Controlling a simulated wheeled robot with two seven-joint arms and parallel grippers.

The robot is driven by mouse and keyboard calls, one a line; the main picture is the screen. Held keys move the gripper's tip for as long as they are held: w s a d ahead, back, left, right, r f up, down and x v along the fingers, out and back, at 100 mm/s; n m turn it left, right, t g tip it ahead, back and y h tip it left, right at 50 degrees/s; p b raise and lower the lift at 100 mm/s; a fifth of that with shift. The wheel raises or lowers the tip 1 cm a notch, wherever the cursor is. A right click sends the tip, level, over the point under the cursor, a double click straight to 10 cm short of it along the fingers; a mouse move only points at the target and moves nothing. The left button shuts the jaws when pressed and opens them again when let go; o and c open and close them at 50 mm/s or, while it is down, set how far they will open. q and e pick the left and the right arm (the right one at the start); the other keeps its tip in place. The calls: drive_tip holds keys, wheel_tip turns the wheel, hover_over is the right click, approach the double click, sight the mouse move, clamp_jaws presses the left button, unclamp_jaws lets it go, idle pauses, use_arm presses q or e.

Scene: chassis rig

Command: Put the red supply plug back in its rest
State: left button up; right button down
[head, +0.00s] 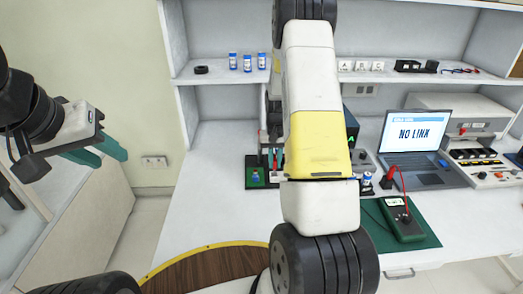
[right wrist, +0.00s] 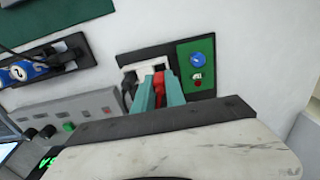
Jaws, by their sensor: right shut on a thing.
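The red supply plug (right wrist: 159,86) sits between the teal fingers of my right gripper (right wrist: 161,92) in the right wrist view. My right gripper is shut on it, over a dark plate (right wrist: 208,93) with a white block (right wrist: 152,67). The fingers hide the plug's lower end, so I cannot tell whether it is seated. In the head view the red plug (head: 275,174) shows small beside my yellow and white right arm, which hides much of the middle. My left gripper (head: 113,160) is open and empty at the left, away from the bench.
A green panel (right wrist: 197,77) with a blue knob is beside the plug. A black connector (right wrist: 130,86) is on its other side. A laptop (head: 413,150) reading NO LINK, a green meter (head: 402,219) and a control box (head: 480,168) stand at the right. The bench's left part is clear.

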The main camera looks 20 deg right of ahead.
sight(275, 169)
drive_tip(key=shift+f, duration=1.75)
drive_tip(key=c, duration=1.3)
unclamp_jaws()
drive_tip(key=shift+r, duration=0.15)
wheel_tip(275, 169, up, 8)
drive_tip(key=shift+f, duration=0.2)
drive_tip(key=shift+r, duration=0.1)
drive_tip(key=s+a+r+t, duration=0.1)
drive_tip(key=s+a+r, duration=0.15)
drive_tip(key=r, duration=0.35)
drive_tip(key=s+a+r+n+t+y, duration=0.1)
drive_tip(key=s+a+r, duration=0.15)
drive_tip(key=r, duration=0.35)
drive_tip(key=s+a+r+t, duration=0.1)
drive_tip(key=s+a+r, duration=0.15)
drive_tip(key=r, duration=0.35)
drive_tip(key=s+a+r+t, duration=0.1)
drive_tip(key=s+a+r, duration=0.1)
drive_tip(key=s, duration=0.4)
drive_tip(key=s+a+r+n+t, duration=0.1)
drive_tip(key=s+a+r, duration=0.1)
drive_tip(key=s+r, duration=0.2)
drive_tip(key=s+a+r+n+t+y, duration=0.1)
drive_tip(key=s+a+r, duration=0.1)
drive_tip(key=s, duration=0.6)
drive_tip(key=shift+a+r, duration=0.3)
drive_tip(key=shift+r, duration=0.25)
